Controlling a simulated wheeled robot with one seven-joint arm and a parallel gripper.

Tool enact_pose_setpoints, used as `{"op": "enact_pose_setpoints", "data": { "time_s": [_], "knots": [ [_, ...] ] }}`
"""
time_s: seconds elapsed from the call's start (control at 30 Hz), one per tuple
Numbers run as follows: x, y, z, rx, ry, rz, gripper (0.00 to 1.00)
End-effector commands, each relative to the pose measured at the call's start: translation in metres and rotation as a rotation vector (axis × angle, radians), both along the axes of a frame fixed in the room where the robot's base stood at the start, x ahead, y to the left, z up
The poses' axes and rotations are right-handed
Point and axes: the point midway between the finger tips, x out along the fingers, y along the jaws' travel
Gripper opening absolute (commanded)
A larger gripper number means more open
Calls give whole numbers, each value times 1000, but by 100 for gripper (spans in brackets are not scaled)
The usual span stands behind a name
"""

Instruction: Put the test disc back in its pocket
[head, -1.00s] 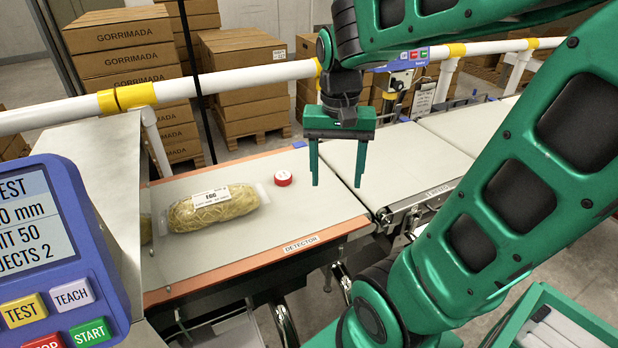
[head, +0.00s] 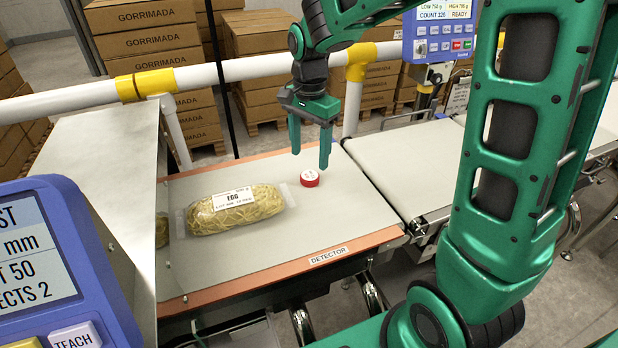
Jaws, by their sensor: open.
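The test disc (head: 310,178), red-sided with a white top, lies flat on the pale detector belt (head: 265,250) near its right end. My gripper (head: 310,160) is open and points down. Its two green fingers appear just above and around the disc in the picture, with nothing between them. I cannot tell how high the fingertips are above the belt. The disc's pocket cannot be made out.
A bag of egg noodles (head: 235,210) lies on the belt left of the disc. A white guard rail (head: 260,70) runs behind it. A blue control panel (head: 50,260) stands front left, and another display (head: 440,30) is at the back. The right belt (head: 410,160) is clear.

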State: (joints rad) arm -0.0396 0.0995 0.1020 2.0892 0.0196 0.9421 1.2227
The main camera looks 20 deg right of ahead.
Motion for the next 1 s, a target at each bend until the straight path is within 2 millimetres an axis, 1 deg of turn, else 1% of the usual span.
{"op": "enact_pose_setpoints", "data": {
  "time_s": [0.17, 0.4, 0.5, 0.6, 0.8, 0.83, 0.87, 0.9, 0.97, 1.0],
  "knots": [
    [-1, 1, -10, 0, 1, 2, 60],
    [-6, 2, -42, 0, 2, 2, 60],
    [-5, 3, -52, 0, 1, 2, 60],
    [-5, 2, -57, 0, 0, 2, 60],
    [-5, 2, -57, 0, -1, 2, 60],
    [-5, 2, -57, 0, -1, 2, 58],
    [-5, 2, -57, 0, -1, 2, 51],
    [-5, 2, -57, 0, -1, 2, 41],
    [-5, 2, -57, 0, -1, 2, 27],
    [-5, 2, -57, 0, -1, 2, 17]
  ]
}}
